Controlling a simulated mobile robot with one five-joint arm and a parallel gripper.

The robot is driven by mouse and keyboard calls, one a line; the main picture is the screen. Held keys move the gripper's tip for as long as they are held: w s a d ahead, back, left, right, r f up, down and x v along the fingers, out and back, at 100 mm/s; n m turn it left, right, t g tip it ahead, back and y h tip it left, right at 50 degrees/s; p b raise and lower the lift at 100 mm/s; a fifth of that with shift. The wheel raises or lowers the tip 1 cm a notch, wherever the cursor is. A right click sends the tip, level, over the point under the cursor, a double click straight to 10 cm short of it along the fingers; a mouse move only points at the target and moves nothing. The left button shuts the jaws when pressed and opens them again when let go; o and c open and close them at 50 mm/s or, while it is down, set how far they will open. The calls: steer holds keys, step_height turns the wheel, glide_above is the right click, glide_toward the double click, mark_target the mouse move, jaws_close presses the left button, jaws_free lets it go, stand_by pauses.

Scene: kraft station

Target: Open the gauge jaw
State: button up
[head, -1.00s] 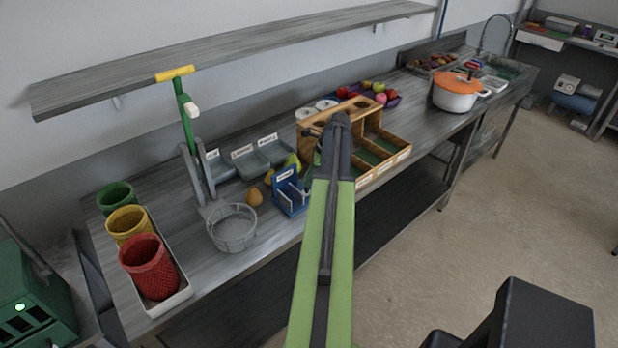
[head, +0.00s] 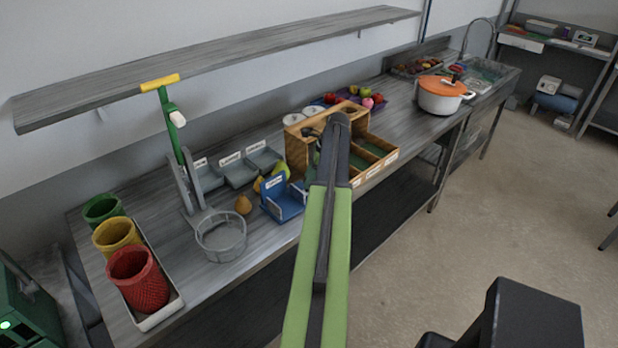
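A small blue stand with a white label (head: 275,183), which looks like the gauge, sits on the steel counter just left of my arm. Its jaw is too small to make out, so I cannot tell whether it is open or shut. My green and black arm reaches up the middle of the picture, its dark elbow over the wooden crate. My gripper is mostly hidden behind the arm; only a dark part (head: 312,133) shows beside the elbow, and its fingers cannot be made out.
A green lever press (head: 172,135) stands behind the basket. The wooden crate (head: 372,172) is at the right. An orange pot (head: 443,95) stands farther right. A shelf (head: 215,58) runs above.

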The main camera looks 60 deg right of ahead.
steer(key=shift+r, duration=0.1)
steer(key=p+v, duration=1.6)
steer(key=v, duration=0.1)
steer(key=shift+s, duration=0.1)
